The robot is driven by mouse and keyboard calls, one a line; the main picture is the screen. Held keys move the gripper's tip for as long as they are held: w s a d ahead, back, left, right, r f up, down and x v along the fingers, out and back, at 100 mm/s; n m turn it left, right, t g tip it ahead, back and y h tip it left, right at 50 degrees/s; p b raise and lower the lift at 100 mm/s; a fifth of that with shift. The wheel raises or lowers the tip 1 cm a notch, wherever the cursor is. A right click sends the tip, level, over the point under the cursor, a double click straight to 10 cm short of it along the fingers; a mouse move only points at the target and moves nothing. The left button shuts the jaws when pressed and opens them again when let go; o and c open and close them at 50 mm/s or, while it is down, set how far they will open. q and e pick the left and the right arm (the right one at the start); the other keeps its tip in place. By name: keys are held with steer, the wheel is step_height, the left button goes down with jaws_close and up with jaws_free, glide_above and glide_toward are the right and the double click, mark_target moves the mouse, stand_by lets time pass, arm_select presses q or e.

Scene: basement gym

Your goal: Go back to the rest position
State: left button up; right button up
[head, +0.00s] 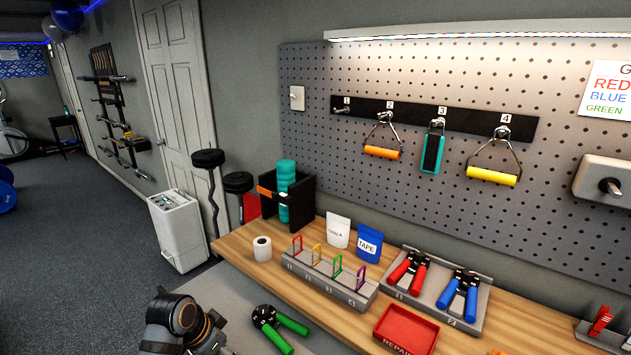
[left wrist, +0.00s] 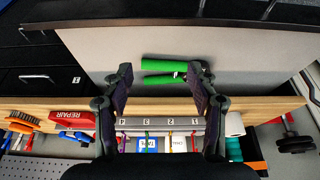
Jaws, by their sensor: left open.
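My left gripper (left wrist: 159,74) is open in the left wrist view, its two dark fingers spread with nothing held between them. Beyond the fingertips, a green-handled hand gripper (left wrist: 172,64) lies on a grey surface, apart from the fingers as far as I can tell. In the head view, the same green hand gripper (head: 280,328) lies on the grey mat (head: 225,283) at the bottom centre. Part of my left arm shows at the lower left of the head view, but its fingers are not clear there. My right gripper is not in view.
The wooden bench holds a numbered rack (head: 330,280) with coloured clips, a tray (head: 436,292) with red and blue hand grippers, a red REPAIR tray (head: 405,330), a white roll (head: 262,248) and two pouches. Handles hang on the pegboard (head: 300,150). Floor at left is open.

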arm_select(q)
steer(key=s+a+f+n+y, duration=0.2)
steer(key=s+f+n, duration=0.1)
steer(key=s, duration=0.6)
steer(key=s+a+f+n+y, duration=0.2)
steer(key=s+f+n, duration=0.15)
steer(key=s, duration=0.55)
step_height(320, 180, down, 26)
steer(key=s+a+g, duration=0.1)
steer(key=s+a, duration=0.1)
steer(key=s+a+f+g, duration=0.1)
steer(key=s+f, duration=1.4)
steer(key=s, duration=0.3)
steer(key=shift+s+a+f+h, duration=0.15)
steer(key=shift+s+a+h, duration=0.1)
steer(key=shift+h, duration=0.05)
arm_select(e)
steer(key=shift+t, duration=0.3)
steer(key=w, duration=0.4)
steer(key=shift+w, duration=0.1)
arm_select(q)
steer(key=shift+n, duration=0.25)
